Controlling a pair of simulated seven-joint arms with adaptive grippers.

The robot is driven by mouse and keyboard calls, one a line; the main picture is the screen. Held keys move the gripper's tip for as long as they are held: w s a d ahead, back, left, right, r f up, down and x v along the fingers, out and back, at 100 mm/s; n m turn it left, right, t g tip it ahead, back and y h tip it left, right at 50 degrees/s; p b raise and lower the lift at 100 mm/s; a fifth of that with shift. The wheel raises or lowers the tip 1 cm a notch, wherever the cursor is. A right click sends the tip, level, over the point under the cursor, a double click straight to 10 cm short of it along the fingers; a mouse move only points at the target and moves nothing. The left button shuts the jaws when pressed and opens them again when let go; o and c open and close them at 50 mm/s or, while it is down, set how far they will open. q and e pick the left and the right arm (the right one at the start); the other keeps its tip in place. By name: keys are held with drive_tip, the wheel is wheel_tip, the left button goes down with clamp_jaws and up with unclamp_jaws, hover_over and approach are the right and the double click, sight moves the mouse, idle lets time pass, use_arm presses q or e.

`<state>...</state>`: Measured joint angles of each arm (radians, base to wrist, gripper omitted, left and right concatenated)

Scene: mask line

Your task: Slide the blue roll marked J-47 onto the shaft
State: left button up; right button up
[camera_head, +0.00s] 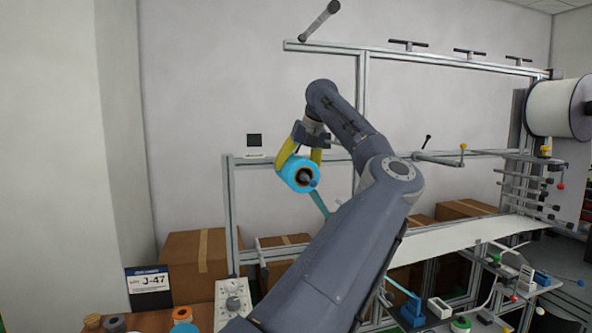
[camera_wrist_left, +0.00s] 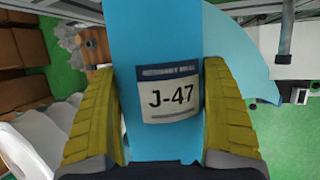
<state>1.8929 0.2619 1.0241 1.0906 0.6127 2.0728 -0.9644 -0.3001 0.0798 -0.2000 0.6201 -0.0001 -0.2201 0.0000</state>
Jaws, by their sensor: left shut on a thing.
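The blue roll (camera_head: 290,180) is in my left gripper (camera_head: 299,160), whose yellow fingers close on it from both sides. In the left wrist view the blue roll (camera_wrist_left: 145,40) carries a white label (camera_wrist_left: 171,96) reading J-47 and lies between the fingers. A grey bar (camera_head: 320,20) sticks out of the frame's upper left, well above the roll. My right gripper is out of view.
A J-47 sign (camera_head: 149,281) stands at lower left near several small rolls and a grey control box (camera_head: 233,303). Cardboard boxes (camera_head: 192,254) stand behind. A large white roll (camera_head: 554,107) hangs at right. The metal frame (camera_head: 228,205) is close to the held roll.

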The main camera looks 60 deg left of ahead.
use_arm(q)
drive_tip(key=shift+f, duration=0.55)
idle(0.7)
drive_tip(key=o, duration=1.4)
drive_tip(key=shift+c, duration=0.2)
